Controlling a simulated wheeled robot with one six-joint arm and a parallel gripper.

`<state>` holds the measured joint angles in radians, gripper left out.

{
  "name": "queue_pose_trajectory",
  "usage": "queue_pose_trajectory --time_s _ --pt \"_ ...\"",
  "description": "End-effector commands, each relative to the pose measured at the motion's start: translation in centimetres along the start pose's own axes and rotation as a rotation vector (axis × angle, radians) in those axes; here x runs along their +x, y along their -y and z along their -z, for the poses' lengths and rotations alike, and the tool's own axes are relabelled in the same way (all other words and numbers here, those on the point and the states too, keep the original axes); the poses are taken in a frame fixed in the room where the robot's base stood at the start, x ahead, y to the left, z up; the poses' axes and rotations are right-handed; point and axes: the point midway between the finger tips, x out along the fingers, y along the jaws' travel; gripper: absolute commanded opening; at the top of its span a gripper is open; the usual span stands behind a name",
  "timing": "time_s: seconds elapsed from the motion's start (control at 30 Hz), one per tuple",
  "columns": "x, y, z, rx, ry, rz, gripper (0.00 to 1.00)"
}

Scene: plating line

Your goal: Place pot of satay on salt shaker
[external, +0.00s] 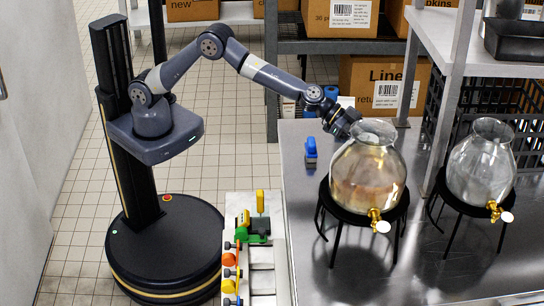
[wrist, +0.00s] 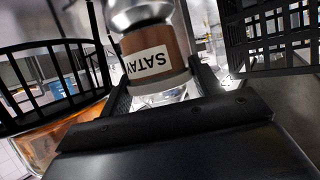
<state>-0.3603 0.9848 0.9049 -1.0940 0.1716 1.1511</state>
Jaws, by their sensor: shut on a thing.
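The pot of satay (wrist: 158,52) is a glass jar with brown contents and a white label reading SATAY, which appears inverted in the wrist view. My gripper (external: 345,122) is shut on it, with dark fingers on either side of the jar in the wrist view (wrist: 160,88). In the external view, my gripper is just behind the left glass dispenser at the steel table's far edge, and I cannot make out the jar there. I cannot identify the salt shaker in either view.
The large glass dispenser (external: 368,170) on a black stand is close to my gripper. A second dispenser (external: 480,165) stands to its right. A small blue item (external: 311,152) stands on the steel table (external: 300,215). A shelf post (external: 450,100) rises behind.

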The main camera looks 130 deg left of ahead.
Motion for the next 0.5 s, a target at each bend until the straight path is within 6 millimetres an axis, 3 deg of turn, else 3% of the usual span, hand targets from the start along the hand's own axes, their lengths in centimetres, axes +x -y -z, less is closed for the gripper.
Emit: queue_pose_trajectory --time_s 0.4,0.43,0.5 --pt "0.18 0.01 -0.41 0.000 -0.002 0.001 0.36" --pt "0.15 0.01 -0.33 0.000 -0.001 0.001 0.62" --pt "0.12 0.01 -0.27 0.000 -0.001 0.000 0.68"
